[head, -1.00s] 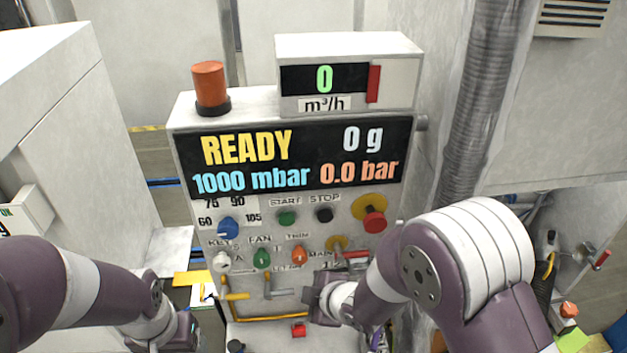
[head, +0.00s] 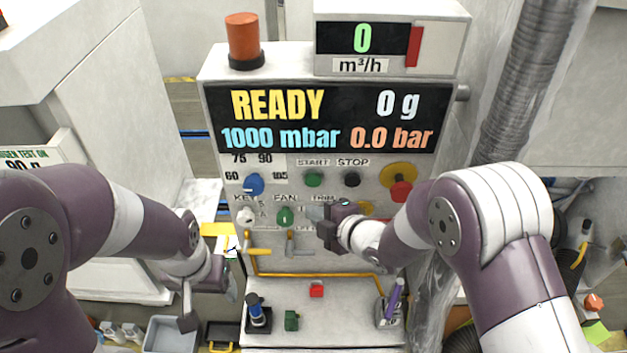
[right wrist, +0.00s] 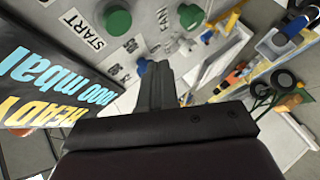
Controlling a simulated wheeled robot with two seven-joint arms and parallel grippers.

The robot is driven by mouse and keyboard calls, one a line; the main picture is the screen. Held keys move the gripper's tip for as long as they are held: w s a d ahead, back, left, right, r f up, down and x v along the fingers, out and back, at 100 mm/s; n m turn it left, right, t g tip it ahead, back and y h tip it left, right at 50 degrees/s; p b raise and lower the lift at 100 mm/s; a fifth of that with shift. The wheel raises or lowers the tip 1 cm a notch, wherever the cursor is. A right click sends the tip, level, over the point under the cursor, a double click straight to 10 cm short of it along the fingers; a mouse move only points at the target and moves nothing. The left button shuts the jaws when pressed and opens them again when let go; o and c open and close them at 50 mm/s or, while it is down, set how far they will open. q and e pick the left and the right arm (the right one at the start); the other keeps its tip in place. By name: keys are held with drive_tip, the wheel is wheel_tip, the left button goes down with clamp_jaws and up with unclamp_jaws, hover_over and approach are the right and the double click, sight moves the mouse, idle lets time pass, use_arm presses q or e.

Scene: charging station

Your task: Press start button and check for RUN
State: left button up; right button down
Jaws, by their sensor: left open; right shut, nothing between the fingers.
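The green START button (head: 314,179) is on the grey control panel, under its START label. The black STOP button (head: 351,180) is to its right. The display (head: 325,118) above reads READY, 0 g, 1000 mbar and 0.0 bar. My right gripper (head: 326,228) is shut and empty in front of the panel, a little below START and apart from it in the picture. It hides part of the lower switches. In the right wrist view its shut fingers (right wrist: 160,85) are below a green button (right wrist: 115,18) beside the START label. My left gripper (head: 208,295) is open and empty, low on the left.
A red emergency button (head: 401,190) on a yellow base is right of STOP. A blue knob (head: 253,184) and a green FAN switch (head: 285,216) are nearby. Yellow pipes (head: 330,276) run below. An orange beacon (head: 243,40) and a flow meter (head: 362,40) top the cabinet.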

sight(313, 179)
drive_tip(key=w, duration=0.5)
drive_tip(key=shift+w, duration=0.3)
drive_tip(key=shift+w, duration=0.1)
idle(1.7)
drive_tip(key=shift+w+b, duration=0.3)
drive_tip(key=shift+w, duration=0.05)
